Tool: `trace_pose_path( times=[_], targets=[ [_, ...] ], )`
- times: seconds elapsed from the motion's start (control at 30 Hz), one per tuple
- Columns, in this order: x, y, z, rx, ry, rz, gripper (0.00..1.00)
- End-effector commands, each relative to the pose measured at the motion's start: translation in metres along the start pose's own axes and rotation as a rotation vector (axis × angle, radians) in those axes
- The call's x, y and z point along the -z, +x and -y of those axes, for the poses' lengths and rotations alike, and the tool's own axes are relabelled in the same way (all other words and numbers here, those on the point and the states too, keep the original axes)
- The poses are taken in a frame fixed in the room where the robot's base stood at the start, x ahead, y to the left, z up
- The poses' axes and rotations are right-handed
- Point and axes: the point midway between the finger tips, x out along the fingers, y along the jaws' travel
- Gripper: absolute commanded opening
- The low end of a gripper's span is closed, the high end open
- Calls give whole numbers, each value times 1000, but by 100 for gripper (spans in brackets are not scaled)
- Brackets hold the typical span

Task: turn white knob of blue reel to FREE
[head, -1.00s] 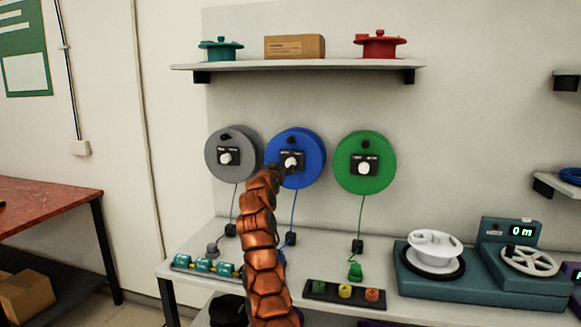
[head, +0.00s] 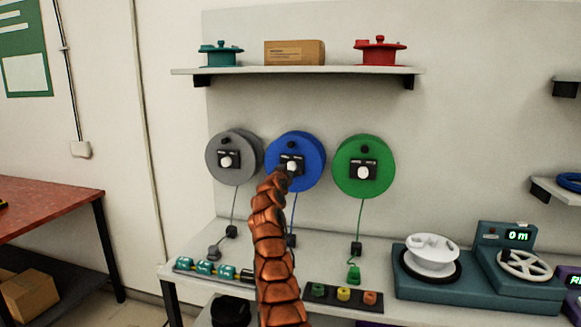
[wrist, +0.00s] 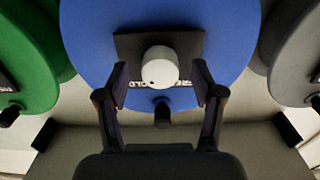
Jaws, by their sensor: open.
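The blue reel (head: 312,173) hangs on the wall between the grey and green reels. Its white knob (head: 291,167) sits on a black label plate and also shows in the wrist view (wrist: 160,67). In the wrist view my gripper (wrist: 160,82) is open, with one finger on each side of the knob and gaps between them and it. The plate's lettering is partly hidden by the knob and appears upside down; I cannot read the setting. In the head view my copper-coloured arm hides the gripper and the reel's lower part.
The grey reel (head: 222,147) and green reel (head: 353,185) hang close on either side. A shelf (head: 300,71) is above. Below, the bench holds a tray of coloured pieces (head: 325,301) and a winder with a white spool (head: 433,246).

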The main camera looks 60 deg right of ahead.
Motion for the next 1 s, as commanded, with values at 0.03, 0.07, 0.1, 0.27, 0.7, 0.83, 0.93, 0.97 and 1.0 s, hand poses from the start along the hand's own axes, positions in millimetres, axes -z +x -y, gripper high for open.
trace_pose_path(
  times=[0.03,0.07,0.1,0.27,0.7,0.83,0.93,0.97,1.0],
  targets=[
    [4,2,1,-1,-2,-1,67],
    [4,4,1,-3,-3,-1,67],
    [4,6,0,-5,-3,0,67],
    [5,14,0,-6,-3,-4,67],
    [1,25,1,0,-2,-1,67],
    [0,26,1,0,-1,0,67],
    [0,26,0,0,-1,0,67],
    [0,26,0,0,-1,0,67],
    [0,26,0,0,-1,0,67]
  ],
)
